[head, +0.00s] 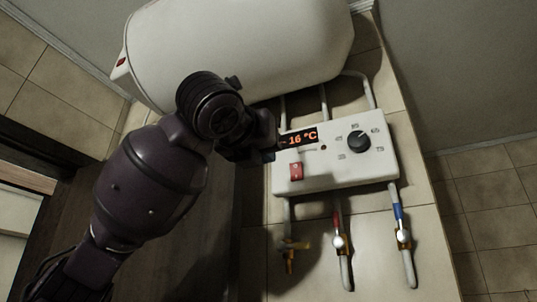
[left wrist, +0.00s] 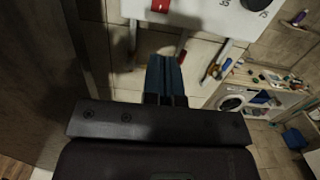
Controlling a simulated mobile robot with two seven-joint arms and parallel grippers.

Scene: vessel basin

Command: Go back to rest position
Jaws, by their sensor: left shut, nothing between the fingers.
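My left gripper (head: 268,154) shows in the head view at the end of my dark arm, in front of the left edge of the white control box (head: 325,172). The arm hides part of the box's surroundings and the tank. In the left wrist view, the bluish fingers of my left gripper (left wrist: 166,75) are together with nothing between them. I cannot tell whether the gripper touches the box. My right gripper is in neither view.
A white tank (head: 250,40) hangs above the box, joined by pipes. The box has a lit display (head: 300,138), a red switch (head: 296,171) and a dark dial (head: 359,142). Red (head: 338,222) and blue (head: 399,212) valve handles sit below.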

